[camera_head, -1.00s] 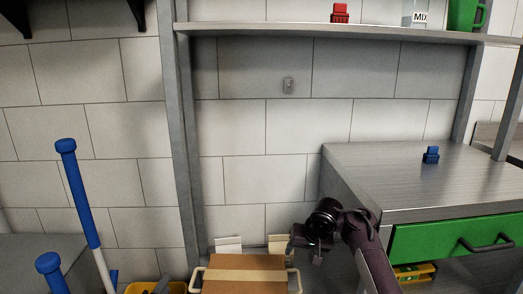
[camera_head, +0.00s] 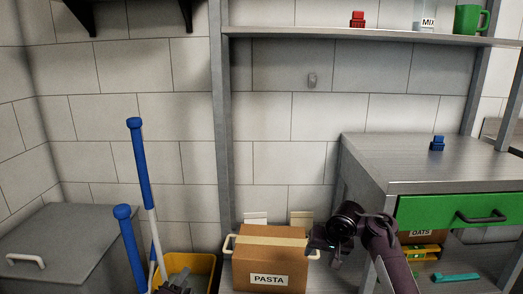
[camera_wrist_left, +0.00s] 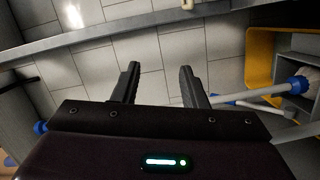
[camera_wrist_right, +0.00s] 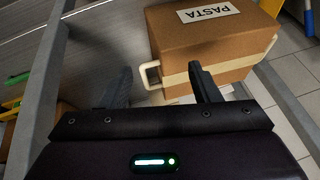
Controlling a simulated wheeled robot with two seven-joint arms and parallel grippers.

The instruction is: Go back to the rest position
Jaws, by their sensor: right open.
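My left gripper (camera_wrist_left: 159,80) is open and empty in the left wrist view, above a tiled floor. In the head view only a dark part of it (camera_head: 177,286) shows at the bottom edge, by the yellow bucket. My right gripper (camera_wrist_right: 160,82) is open in the right wrist view. A cream handle of the PASTA box's holder (camera_wrist_right: 150,75) shows between its fingers, seemingly beyond them, and nothing is gripped. In the head view my right gripper (camera_head: 318,242) hangs just right of the brown PASTA box (camera_head: 270,262).
A yellow bucket (camera_head: 204,264) and blue-handled poles (camera_head: 141,165) stand left of the box. A grey lidded bin (camera_head: 60,245) is far left. A metal counter with a green drawer (camera_head: 440,212) stands right of my right arm. A shelf (camera_head: 350,36) crosses above.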

